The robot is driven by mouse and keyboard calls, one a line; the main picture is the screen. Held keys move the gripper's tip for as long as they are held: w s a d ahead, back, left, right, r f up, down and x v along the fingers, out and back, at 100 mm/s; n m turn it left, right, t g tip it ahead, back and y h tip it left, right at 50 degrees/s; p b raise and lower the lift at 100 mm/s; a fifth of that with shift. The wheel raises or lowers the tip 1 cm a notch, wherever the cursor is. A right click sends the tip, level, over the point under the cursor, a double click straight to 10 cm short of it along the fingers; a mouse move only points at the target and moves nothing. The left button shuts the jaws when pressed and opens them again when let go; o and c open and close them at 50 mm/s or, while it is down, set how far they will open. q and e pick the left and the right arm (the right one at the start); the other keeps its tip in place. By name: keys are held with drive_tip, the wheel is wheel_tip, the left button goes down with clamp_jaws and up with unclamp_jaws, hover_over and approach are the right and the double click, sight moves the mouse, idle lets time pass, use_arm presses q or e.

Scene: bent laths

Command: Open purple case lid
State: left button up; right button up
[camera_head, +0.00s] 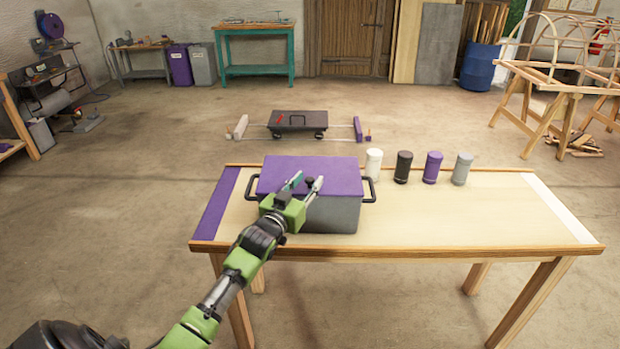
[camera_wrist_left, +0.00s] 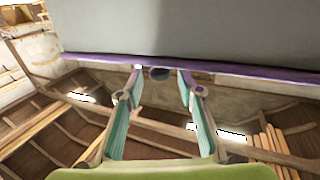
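A grey case with a purple lid (camera_head: 312,170) stands on the left part of the wooden table (camera_head: 450,225). The lid lies flat and closed on the grey body (camera_head: 335,214). Black handles stick out at both sides. My left gripper (camera_head: 305,182) is at the front of the case, over the lid's front edge in this view. In the left wrist view its two fingers (camera_wrist_left: 160,84) are spread apart, with the purple lid rim (camera_wrist_left: 240,70) just beyond the tips. A small dark part (camera_wrist_left: 160,74) shows between the tips. Contact cannot be told. My right gripper is not in view.
White (camera_head: 374,163), black (camera_head: 403,167), purple (camera_head: 433,167) and grey (camera_head: 462,169) canisters stand in a row along the table's back edge, right of the case. The table's right half is otherwise clear. A low dark cart (camera_head: 299,121) stands on the floor behind.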

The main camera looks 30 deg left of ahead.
use_arm(q)
drive_tip(key=shift+w+a, duration=0.15)
drive_tip(key=shift+w, duration=0.85)
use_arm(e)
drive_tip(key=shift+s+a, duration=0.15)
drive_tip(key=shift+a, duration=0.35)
